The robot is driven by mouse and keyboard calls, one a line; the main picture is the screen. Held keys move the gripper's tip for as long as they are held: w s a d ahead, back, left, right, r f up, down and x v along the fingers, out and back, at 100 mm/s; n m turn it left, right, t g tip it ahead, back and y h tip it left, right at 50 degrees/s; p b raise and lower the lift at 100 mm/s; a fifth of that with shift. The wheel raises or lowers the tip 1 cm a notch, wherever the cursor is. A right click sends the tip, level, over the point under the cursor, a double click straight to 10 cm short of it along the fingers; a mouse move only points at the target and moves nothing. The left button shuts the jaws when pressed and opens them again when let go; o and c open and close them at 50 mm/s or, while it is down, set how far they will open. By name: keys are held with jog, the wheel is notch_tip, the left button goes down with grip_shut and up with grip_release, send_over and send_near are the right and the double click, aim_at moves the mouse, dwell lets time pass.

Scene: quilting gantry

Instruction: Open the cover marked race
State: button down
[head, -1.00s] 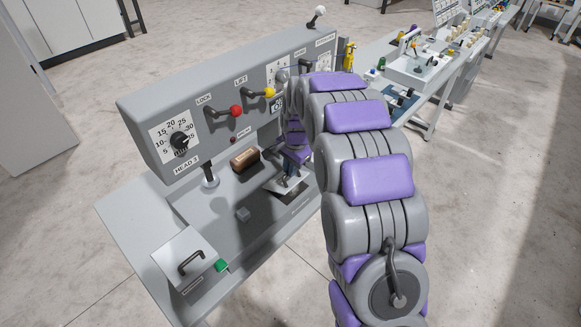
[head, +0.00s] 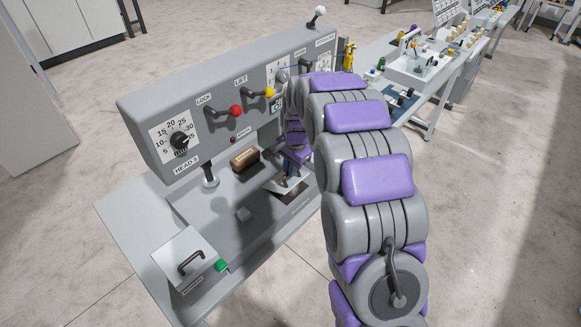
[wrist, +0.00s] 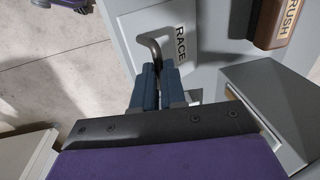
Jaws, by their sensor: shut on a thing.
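The cover marked RACE (wrist: 166,24) is a light grey plate with a black-on-white label, at the top middle of the wrist view. Its bent grey handle (wrist: 150,46) runs down between the blue fingers of my gripper (wrist: 157,84). My gripper is shut on this handle. In the head view my gripper (head: 292,172) is partly hidden by my arm, over the machine bed. A small grey plate there (head: 279,186) seems tilted, with a dark patch beside it; I cannot tell how far the cover is lifted.
A brown block (head: 245,159), labelled as a brush in the wrist view (wrist: 279,22), lies close by on the bed. The control panel (head: 150,108) with red and yellow levers stands behind. Another handled grey cover (head: 182,252) and a green piece (head: 221,265) sit front left.

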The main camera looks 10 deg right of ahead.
jog(key=shift+w+a+r+p, duration=0.35)
jog(key=shift+r+p, duration=0.25)
jog(key=shift+p, duration=0.2)
jog(key=w+a+p, duration=0.1)
jog(key=w+a+r+p, duration=0.1)
jog(key=shift+w, duration=0.4)
jog(key=c, duration=1.2)
grip_release()
jog(key=shift+w+f, duration=0.1)
jog(key=shift+f, duration=0.05)
jog(key=shift+c, duration=0.2)
jog(key=shift+o, duration=0.3)
jog(key=shift+r, duration=0.2)
